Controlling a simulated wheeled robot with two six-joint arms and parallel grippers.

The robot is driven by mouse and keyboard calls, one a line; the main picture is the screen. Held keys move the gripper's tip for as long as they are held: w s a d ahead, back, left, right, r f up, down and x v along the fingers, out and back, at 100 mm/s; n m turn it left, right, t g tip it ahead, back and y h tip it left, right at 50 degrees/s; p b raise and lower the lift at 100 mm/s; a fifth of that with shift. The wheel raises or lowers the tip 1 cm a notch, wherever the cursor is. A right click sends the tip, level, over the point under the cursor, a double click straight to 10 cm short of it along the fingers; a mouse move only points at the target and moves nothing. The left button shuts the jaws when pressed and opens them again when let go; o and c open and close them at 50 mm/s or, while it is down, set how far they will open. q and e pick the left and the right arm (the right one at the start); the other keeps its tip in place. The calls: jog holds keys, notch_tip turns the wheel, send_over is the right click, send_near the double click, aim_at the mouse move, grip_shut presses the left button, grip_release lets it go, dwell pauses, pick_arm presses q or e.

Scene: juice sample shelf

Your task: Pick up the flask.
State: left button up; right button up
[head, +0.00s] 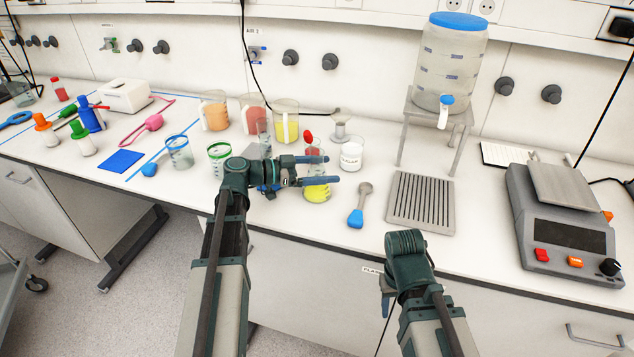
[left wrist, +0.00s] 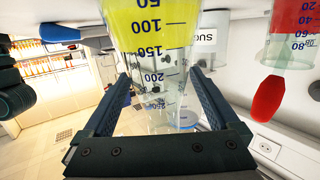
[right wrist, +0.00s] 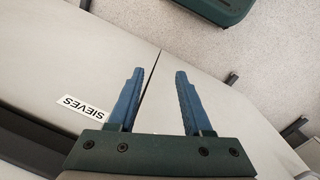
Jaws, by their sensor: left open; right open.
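The flask is clear with blue graduations and yellow liquid in its base; its yellow part (head: 318,194) shows on the bench near the front edge in the head view. In the left wrist view the flask (left wrist: 158,60) appears upside down, between the two fingers. My left gripper (head: 325,172) is open around the flask's upper part, which the fingers partly hide in the head view. Whether a finger touches the glass I cannot tell. My right gripper (right wrist: 155,100) is open and empty, in front of the drawer fronts, low beside the bench edge.
A sugar jar (head: 351,156), a small vessel with red liquid (left wrist: 290,45) and a blue-handled scoop (head: 358,210) are close to the flask. Beakers (head: 285,125) stand behind. A grey drain rack (head: 421,203) and a scale (head: 565,235) are to the right.

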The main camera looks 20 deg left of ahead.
pick_arm(q)
jog(key=shift+w+d+f, duration=0.15)
jog(key=shift+w+d, duration=0.3)
jog(key=shift+d, duration=0.1)
jog(key=shift+c, duration=0.3)
grip_shut()
